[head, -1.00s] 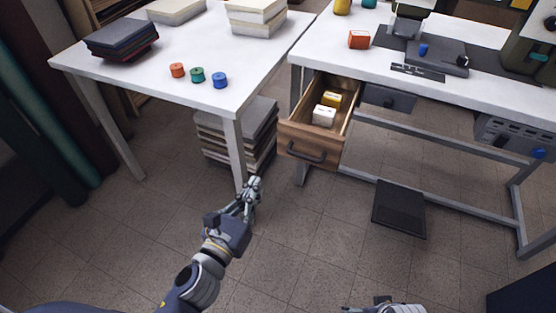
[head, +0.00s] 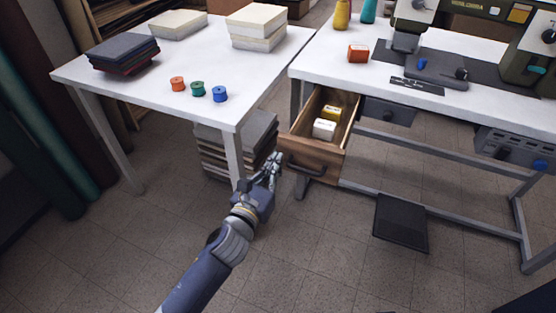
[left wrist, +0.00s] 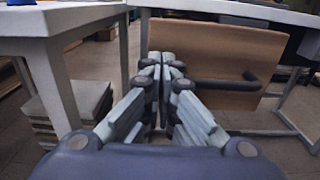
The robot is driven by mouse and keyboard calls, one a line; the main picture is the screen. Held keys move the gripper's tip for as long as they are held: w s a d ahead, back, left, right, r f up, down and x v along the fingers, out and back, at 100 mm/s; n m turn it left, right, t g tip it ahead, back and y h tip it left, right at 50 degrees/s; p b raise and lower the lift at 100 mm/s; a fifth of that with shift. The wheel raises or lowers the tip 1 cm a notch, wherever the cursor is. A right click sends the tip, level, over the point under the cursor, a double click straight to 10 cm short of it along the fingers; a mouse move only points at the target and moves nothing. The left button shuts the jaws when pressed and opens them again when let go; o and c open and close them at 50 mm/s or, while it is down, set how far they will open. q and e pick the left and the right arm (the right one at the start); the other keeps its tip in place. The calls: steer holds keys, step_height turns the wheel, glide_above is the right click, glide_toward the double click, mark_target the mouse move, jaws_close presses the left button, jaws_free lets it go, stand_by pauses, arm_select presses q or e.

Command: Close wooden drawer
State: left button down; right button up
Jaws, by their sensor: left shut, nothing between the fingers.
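The wooden drawer (head: 316,155) hangs open under the left end of the sewing table. A white box (head: 324,129) and a yellow box (head: 331,113) lie in it. Its dark handle (head: 305,168) is on the front panel. My left gripper (head: 275,160) is shut and empty, just left of the drawer front. In the left wrist view, the shut fingers (left wrist: 160,62) point toward the left part of the drawer front (left wrist: 218,62), with the handle (left wrist: 225,85) to their right. I cannot tell if they touch the panel. My right gripper is not in view.
A white table (head: 170,65) with fabric stacks and spools stands at left; its leg (head: 235,158) is close to my left gripper. The sewing table (head: 450,105) has metal legs and a dark foot pedal (head: 400,222) below. Open floor lies in front.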

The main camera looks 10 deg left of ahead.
arm_select(q)
steer(key=shift+x, duration=1)
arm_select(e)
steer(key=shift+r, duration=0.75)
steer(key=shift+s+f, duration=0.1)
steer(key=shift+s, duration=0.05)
